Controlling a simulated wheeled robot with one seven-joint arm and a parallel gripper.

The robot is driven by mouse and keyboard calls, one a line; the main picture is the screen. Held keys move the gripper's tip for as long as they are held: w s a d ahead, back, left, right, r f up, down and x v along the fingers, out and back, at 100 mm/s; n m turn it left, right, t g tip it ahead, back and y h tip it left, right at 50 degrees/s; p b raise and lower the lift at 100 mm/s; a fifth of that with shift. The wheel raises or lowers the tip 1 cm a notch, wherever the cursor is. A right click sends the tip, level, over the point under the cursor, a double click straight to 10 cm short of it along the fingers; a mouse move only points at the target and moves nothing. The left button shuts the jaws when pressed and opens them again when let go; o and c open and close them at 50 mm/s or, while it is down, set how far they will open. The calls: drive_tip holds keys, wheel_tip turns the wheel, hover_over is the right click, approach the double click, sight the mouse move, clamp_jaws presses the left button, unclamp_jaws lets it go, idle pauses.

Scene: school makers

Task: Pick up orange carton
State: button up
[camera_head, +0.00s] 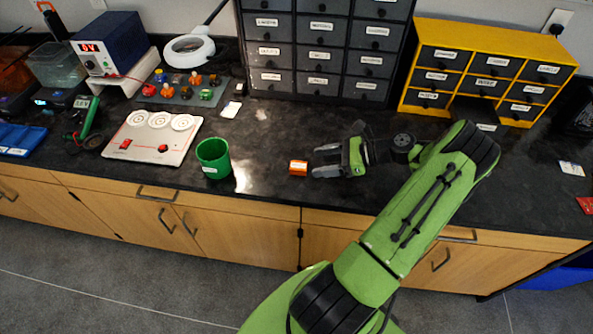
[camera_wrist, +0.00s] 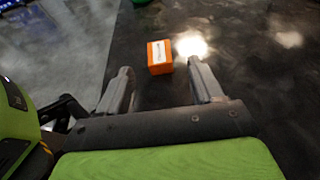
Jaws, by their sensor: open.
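A small orange carton (camera_head: 298,168) with a white label stands on the black counter, between the green cup and my gripper. In the wrist view the orange carton (camera_wrist: 160,57) is just beyond the fingertips, roughly midway between them. My gripper (camera_head: 318,160) is open and empty, held to the right of the carton with its fingers pointing left toward it. In the wrist view my gripper (camera_wrist: 158,72) shows both fingers spread wide, and they appear not to touch the carton.
A green cup (camera_head: 213,158) stands left of the carton, near the counter's front edge. A white panel with dials (camera_head: 152,136) lies farther left. Dark drawers (camera_head: 320,52) and a yellow drawer unit (camera_head: 487,70) stand at the back. The counter (camera_head: 270,128) behind the carton is clear.

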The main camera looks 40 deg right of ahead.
sight(300, 165)
drive_tip(key=b+x, duration=0.2)
drive_tip(key=x, duration=0.3)
drive_tip(key=shift+a+f, duration=0.2)
drive_tip(key=shift+f, duration=0.05)
drive_tip(key=shift+w+a, duration=0.2)
drive_tip(key=shift+w, duration=0.15)
drive_tip(key=c, duration=1)
